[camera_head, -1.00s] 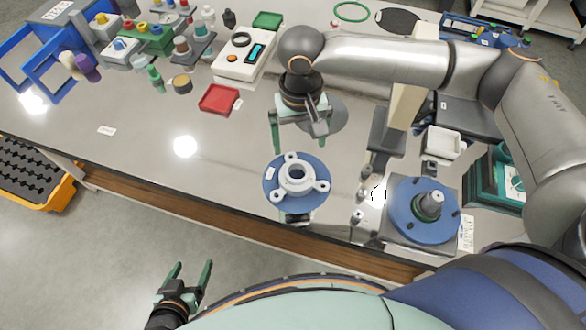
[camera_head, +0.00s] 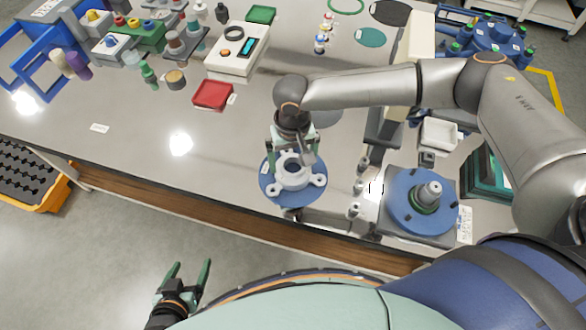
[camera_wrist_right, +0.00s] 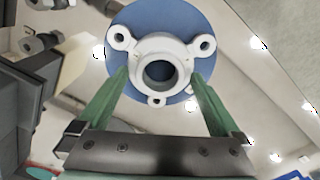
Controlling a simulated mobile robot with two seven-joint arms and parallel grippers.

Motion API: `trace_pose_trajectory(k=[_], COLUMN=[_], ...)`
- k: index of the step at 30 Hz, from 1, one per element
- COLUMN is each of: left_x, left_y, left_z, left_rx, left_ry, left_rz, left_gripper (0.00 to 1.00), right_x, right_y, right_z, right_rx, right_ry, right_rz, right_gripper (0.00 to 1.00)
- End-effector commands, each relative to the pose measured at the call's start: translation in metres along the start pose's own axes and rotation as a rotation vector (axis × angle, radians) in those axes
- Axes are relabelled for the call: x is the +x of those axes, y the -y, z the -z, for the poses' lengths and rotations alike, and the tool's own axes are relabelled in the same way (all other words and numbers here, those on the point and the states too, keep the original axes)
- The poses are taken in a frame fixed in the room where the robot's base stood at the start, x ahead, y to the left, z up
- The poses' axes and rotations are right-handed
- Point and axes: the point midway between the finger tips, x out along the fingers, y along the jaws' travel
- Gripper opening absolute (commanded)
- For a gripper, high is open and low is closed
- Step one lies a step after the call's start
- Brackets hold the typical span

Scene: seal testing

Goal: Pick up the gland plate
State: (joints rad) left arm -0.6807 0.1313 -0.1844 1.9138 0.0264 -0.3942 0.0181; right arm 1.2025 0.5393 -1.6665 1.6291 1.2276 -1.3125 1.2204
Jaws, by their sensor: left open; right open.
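The gland plate (camera_head: 296,182) is a white ring-shaped part with three lugs and a central bore. It lies on a round blue disc (camera_head: 268,189) near the table's front edge. In the right wrist view the gland plate (camera_wrist_right: 160,48) is at top centre, with the blue disc (camera_wrist_right: 125,18) behind it. My right gripper (camera_head: 293,152) is over the plate, pointing down. Its open green fingers (camera_wrist_right: 160,80) lie on either side of the collar; I cannot tell whether they touch it. My left gripper (camera_head: 188,272) is open and empty, off the table's front.
A blue flange with a metal shaft (camera_head: 422,200) stands right of the plate, with small metal fittings (camera_head: 358,188) between. A red tray (camera_head: 212,95) and a white meter (camera_head: 237,48) are further back. Table left of the plate is mostly clear.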

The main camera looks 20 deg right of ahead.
Motion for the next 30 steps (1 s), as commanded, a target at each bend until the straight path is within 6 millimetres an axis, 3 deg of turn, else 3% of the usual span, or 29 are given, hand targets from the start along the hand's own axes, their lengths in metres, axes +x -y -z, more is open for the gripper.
trace_pose_trajectory(k=[2, 27, 30], left_x=[0.0000, 0.0004, 0.0004], left_y=[0.0000, 0.0004, 0.0004], left_z=[0.0002, 0.0013, 0.0014], left_rx=[0.000, 0.000, 0.000], left_ry=[0.000, -0.003, -0.003], left_rz=[0.000, 0.001, 0.001], left_gripper=[0.79, 0.79, 0.79], right_x=[-0.0001, -0.0004, -0.0004], right_y=[0.0001, 0.0000, 0.0000], right_z=[-0.0002, -0.0004, -0.0004], right_rx=[0.000, 0.000, 0.001], right_ry=[0.001, 0.001, 0.001], right_rz=[0.000, 0.000, 0.000], right_gripper=[1.00, 0.07, 0.00])
